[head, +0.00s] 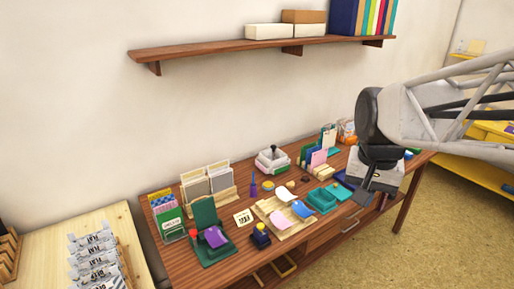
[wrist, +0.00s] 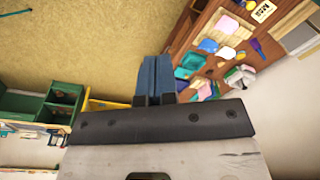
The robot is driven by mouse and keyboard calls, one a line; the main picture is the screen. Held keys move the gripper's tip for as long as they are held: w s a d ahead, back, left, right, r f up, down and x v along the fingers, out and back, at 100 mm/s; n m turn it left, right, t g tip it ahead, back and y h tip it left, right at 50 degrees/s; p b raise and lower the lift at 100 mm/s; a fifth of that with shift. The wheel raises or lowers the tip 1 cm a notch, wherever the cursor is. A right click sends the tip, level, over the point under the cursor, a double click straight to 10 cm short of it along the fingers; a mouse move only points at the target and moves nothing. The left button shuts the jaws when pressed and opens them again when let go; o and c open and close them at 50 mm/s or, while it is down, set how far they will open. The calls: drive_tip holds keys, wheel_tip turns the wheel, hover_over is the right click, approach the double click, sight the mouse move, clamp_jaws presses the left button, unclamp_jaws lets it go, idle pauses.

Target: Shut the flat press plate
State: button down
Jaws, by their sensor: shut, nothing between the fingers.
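The flat press is green and stands at the left part of the desk in the head view. Its plate (head: 205,213) stands raised, tilted up at the back of the green base (head: 213,251). The closed fingers also show in the wrist view (wrist: 155,62). I cannot make out the press in the wrist view.
The wooden desk (head: 166,263) is crowded. A cream tray (head: 284,229) with coloured sheets, a blue stamp (head: 261,238) and a teal tray (head: 321,201) lie between press and gripper. Card racks stand behind. A wall shelf (head: 220,49) is above. The air over the desk is open.

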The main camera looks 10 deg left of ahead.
drive_tip(key=w+a+f+m+g+h, duration=0.1)
drive_tip(key=w+a+f+m, duration=0.1)
drive_tip(key=w+a, duration=0.95)
drive_tip(key=w+a+f+m+g, duration=0.1)
drive_tip(key=w+a+m+g, duration=0.1)
drive_tip(key=w+a, duration=0.95)
drive_tip(key=w+a+f+m, duration=0.1)
drive_tip(key=a+f, duration=0.4)
drive_tip(key=a, duration=0.5)
drive_tip(key=w+a+f+m+g+h, duration=0.1)
drive_tip(key=a+f, duration=0.4)
drive_tip(key=a, duration=0.6)
drive_tip(key=w+a+f+m+h, duration=0.1)
drive_tip(key=a+f, duration=0.5)
drive_tip(key=a, duration=0.4)
drive_tip(key=shift+w+a+m+g, duration=0.2)
drive_tip(key=shift+a+m+g, duration=0.1)
drive_tip(key=shift+d+f, duration=0.1)
drive_tip(key=shift+f, duration=0.05)
drive_tip(key=x, duration=0.9)
drive_tip(key=shift+s+d+f, duration=0.15)
drive_tip(key=shift+s+f, duration=0.05)
drive_tip(key=shift+f, duration=0.1)
drive_tip(key=shift+s+d+r, duration=0.15)
drive_tip(key=shift+r, duration=0.05)
